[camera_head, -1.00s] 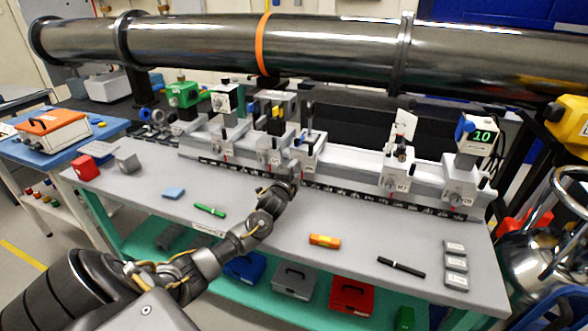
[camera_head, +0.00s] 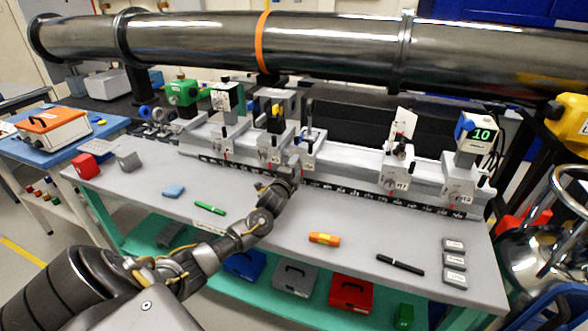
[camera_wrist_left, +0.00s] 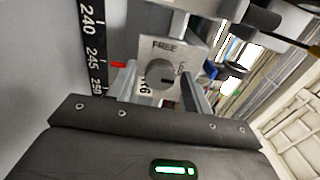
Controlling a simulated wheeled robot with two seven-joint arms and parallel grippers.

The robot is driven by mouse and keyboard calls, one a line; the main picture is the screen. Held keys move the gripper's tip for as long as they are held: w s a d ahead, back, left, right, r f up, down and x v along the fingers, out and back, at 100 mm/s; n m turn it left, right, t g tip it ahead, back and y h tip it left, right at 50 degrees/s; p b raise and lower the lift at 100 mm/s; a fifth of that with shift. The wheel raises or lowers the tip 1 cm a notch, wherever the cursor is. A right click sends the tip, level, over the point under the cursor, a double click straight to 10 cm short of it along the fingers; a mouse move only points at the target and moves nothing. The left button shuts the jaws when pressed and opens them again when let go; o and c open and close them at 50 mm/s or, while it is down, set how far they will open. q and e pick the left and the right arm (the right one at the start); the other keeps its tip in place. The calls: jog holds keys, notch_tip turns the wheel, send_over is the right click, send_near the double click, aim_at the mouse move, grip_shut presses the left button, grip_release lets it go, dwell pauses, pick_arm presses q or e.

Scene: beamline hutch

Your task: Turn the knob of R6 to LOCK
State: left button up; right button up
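The R6 carriage (camera_head: 309,150) sits on the rail, its front partly hidden by my left gripper (camera_head: 290,172) in the head view. In the left wrist view, its round grey knob (camera_wrist_left: 160,73) is on a light plate (camera_wrist_left: 188,48) marked FREE at the top. A second marking to the right is partly covered, and the R6 label is partly hidden beside the knob. My left gripper (camera_wrist_left: 158,85) has its fingers either side of the knob, with a visible gap at the left, so it looks open. A dark mark shows on the knob's lower right. My right gripper is not in view.
Other carriages, such as R7 (camera_head: 396,174), stand along the same rail. A black scale strip (camera_wrist_left: 92,45) runs beside it. The bench (camera_head: 350,215) holds a green pen (camera_head: 210,208), an orange cylinder (camera_head: 324,239) and a black pen (camera_head: 400,265).

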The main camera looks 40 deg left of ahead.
pick_arm(q)
jog(key=b+v, duration=0.1)
jog(key=v, duration=0.9)
jog(key=shift+s, duration=0.35)
jog(key=shift+d, duration=0.15)
